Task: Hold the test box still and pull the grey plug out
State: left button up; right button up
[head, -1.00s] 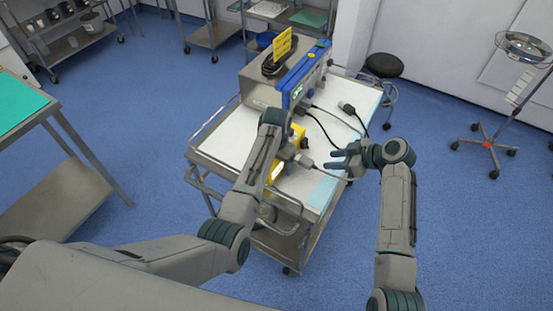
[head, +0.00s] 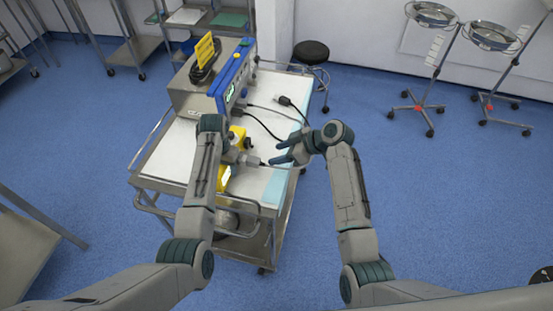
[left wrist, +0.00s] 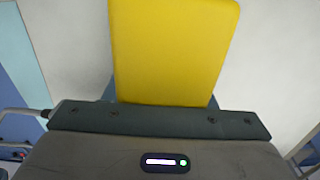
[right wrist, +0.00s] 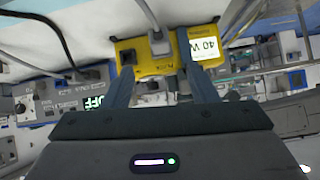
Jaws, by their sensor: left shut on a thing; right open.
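The yellow test box (head: 224,179) stands on the cart's white top, partly hidden by my left arm. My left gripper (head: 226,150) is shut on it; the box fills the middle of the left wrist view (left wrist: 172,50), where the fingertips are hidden. The grey plug (head: 252,160) sticks out of the box's right side with a grey cable. In the right wrist view the plug (right wrist: 160,43) sits in the box's face, beside a "40 W" display. My right gripper (head: 277,151) is open and empty, its fingers pointing at the plug, a short gap away.
A loose black connector (head: 290,105) and black cables lie on the white top (head: 172,158).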

aim_at(257, 160)
jog(key=m+y, duration=0.1)
jog(key=m, duration=1)
jog(key=d+f+m+t+y, duration=0.1)
jog(key=m, duration=1.1)
jog(key=s+d+f+m, duration=0.1)
jog(key=m, duration=1.1)
jog(key=shift+t+y, duration=0.3)
jog(key=shift+y, duration=0.1)
jog(key=x, duration=1.1)
jog(key=shift+a, duration=0.15)
